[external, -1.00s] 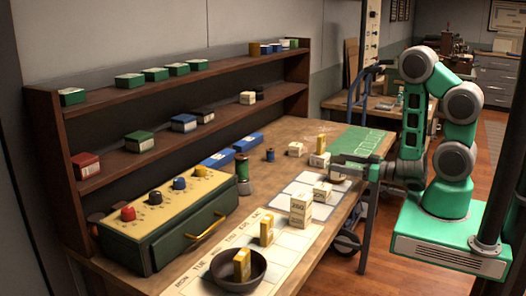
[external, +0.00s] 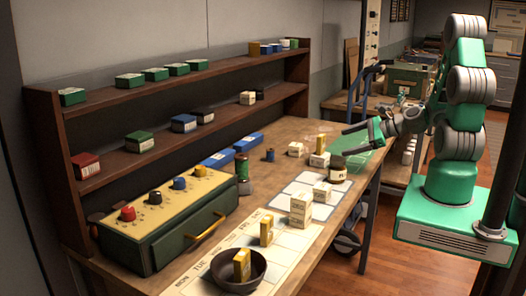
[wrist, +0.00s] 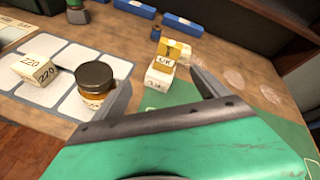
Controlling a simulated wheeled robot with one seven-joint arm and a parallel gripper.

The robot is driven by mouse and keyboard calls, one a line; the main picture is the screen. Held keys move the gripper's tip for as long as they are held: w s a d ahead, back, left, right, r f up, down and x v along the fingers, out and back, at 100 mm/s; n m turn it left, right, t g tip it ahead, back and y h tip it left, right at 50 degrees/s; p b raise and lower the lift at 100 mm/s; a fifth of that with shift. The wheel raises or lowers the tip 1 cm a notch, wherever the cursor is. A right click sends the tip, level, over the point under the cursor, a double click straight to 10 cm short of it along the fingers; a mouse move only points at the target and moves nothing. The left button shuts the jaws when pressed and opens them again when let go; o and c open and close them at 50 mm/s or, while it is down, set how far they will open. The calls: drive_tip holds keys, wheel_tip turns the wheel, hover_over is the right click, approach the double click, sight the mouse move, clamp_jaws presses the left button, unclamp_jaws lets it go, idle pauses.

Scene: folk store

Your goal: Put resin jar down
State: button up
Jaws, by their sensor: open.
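The resin jar (external: 338,170), with a dark lid and pale label, stands upright at the far end of the white grid mat (external: 298,187). In the wrist view the jar (wrist: 95,85) shows amber sides and stands just left of my left finger; a small gap or contact cannot be told. My gripper (external: 352,140) is open and empty, above and behind the jar over the green mat (external: 370,143). In the wrist view my gripper (wrist: 163,92) has its fingers wide apart with nothing held between them.
A white box marked 220 (wrist: 36,70) stands on the grid beside the jar. Stacked yellow and white boxes (external: 319,152) stand near the green mat. A brown bowl (external: 238,270) and several boxes sit nearer. The shelf (external: 190,125) lines the wall.

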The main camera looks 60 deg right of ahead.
drive_tip(key=s+a+r+y+p, duration=0.2)
drive_tip(key=s+a+r+y, duration=0.15)
drive_tip(key=a+r, duration=0.3)
drive_tip(key=m+b, duration=0.3)
drive_tip(key=b, duration=0.2)
approach(329, 171)
drive_tip(key=w, duration=0.1)
drive_tip(key=w+d+f, duration=0.1)
drive_tip(key=w, duration=0.1)
drive_tip(key=shift+f+h, duration=0.2)
drive_tip(key=shift+h, duration=0.05)
drive_tip(key=shift+w+a+f, duration=0.1)
drive_tip(key=shift+a+f, duration=0.15)
drive_tip(key=shift+f, duration=0.05)
drive_tip(key=x, duration=0.6)
drive_tip(key=shift+a, duration=0.15)
drive_tip(key=shift+w+a+f, duration=0.1)
drive_tip(key=shift+w+f, duration=0.1)
drive_tip(key=shift+w, duration=0.25)
drive_tip(key=shift+c, duration=0.2)
clamp_jaws()
